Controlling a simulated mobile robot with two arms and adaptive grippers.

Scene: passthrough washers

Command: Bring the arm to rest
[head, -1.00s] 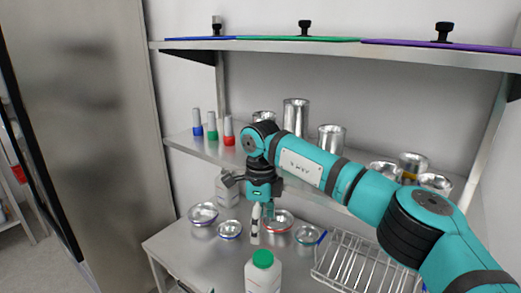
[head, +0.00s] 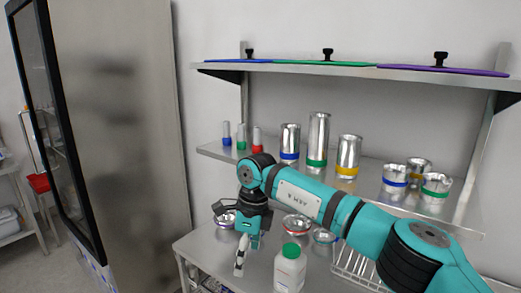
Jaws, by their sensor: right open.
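My right arm comes in from the lower right, teal with black joints, and reaches left in front of the lower shelf. Its gripper (head: 240,256) points down over the left part of the steel table (head: 205,262). The gripper is open, and I see nothing held in it. A white bottle with a green cap (head: 289,270) stands to the right of the gripper, apart from it. My left gripper is not in view.
Metal bowls (head: 297,226) and a wire rack (head: 357,266) are on the table, partly behind my arm. The lower shelf (head: 214,150) holds small colour-banded bottles and several metal canisters (head: 318,138). A tall steel cabinet (head: 115,130) stands at the left.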

